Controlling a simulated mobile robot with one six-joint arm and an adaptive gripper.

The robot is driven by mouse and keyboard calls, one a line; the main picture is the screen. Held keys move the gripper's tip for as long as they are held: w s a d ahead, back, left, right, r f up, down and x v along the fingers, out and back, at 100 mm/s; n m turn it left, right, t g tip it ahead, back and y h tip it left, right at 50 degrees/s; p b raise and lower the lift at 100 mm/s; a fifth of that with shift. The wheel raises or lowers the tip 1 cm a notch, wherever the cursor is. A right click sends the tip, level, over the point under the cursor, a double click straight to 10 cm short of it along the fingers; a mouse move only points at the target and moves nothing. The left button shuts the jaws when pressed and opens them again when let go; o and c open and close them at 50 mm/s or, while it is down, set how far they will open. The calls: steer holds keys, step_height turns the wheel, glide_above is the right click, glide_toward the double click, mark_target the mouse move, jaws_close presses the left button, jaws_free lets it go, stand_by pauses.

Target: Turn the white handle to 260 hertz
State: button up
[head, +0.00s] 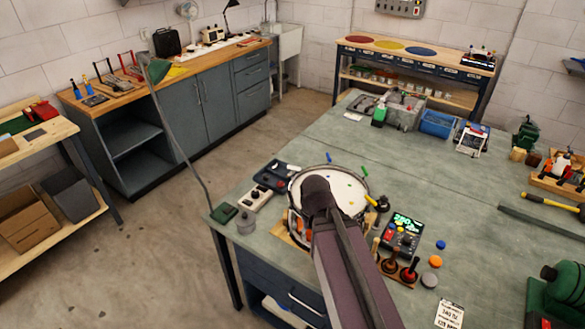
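A drum with a white head (346,186) lies on the green-grey bench, partly covered by my arm. Small coloured marks show around its rim, among them green, blue, yellow and orange. A dark tuner box (403,233) with lit green digits stands right of the drum; the digits are too small to read surely. Handles with red and dark brown tops (409,272) stand in front of the box. I cannot make out a white handle; it may be behind my arm. My arm reaches over the drum from the lower edge, and my gripper's fingers are hidden.
A white card (449,315) lies near the front. A pale box (255,198) and a grey pot (245,223) stand left of the drum. The bench middle (440,180) is clear.

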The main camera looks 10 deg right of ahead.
mark_target(293, 168)
steer(key=w+r+n+p, duration=0.4)
steer(key=w+r+p, duration=0.1)
steer(key=w, duration=0.4)
steer(key=w+r+n+p, duration=0.4)
steer(key=w+r+p, duration=0.1)
steer(key=w, duration=0.5)
steer(key=w+r+n+p, duration=0.4)
steer(key=w+r+p, duration=0.1)
steer(key=w, duration=0.5)
steer(key=shift+d+r+n+p, duration=0.2)
steer(key=shift+r+n+p, duration=0.2)
steer(key=shift+r, duration=0.1)
steer(key=shift+f, duration=0.1)
step_height(293, 168, down, 14)
steer(key=b, duration=1.3)
steer(key=shift+r+b, duration=0.2)
steer(key=shift+b, duration=0.2)
jaws_close()
steer(key=shift+a, duration=0.15)
